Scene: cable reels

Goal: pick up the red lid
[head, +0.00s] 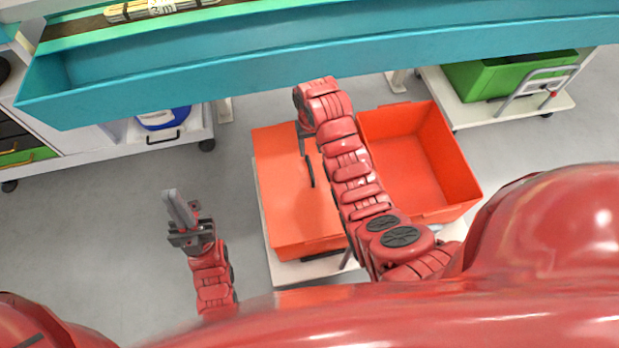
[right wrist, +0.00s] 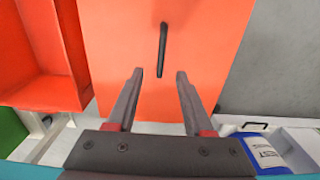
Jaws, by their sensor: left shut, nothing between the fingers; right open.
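The red lid (head: 280,190) is a flat orange-red panel covering the left part of a box on a low white cart. It has a thin black bar handle (head: 310,172), which also shows in the right wrist view (right wrist: 163,45). My right gripper (head: 304,145) is over the far part of the lid. In the right wrist view its two fingers (right wrist: 157,76) are apart, with the handle's near end in line with the gap between the tips. I cannot tell the height left between them. My left gripper (head: 174,196) is shut and empty, left of the cart over the floor.
An open red bin (head: 440,150) stands right of the lid, partly behind my right arm. A long teal trough (head: 330,55) crosses the top. A green crate (head: 500,75) is on a cart at right; a blue container (head: 163,118) is at left. Grey floor is clear at left.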

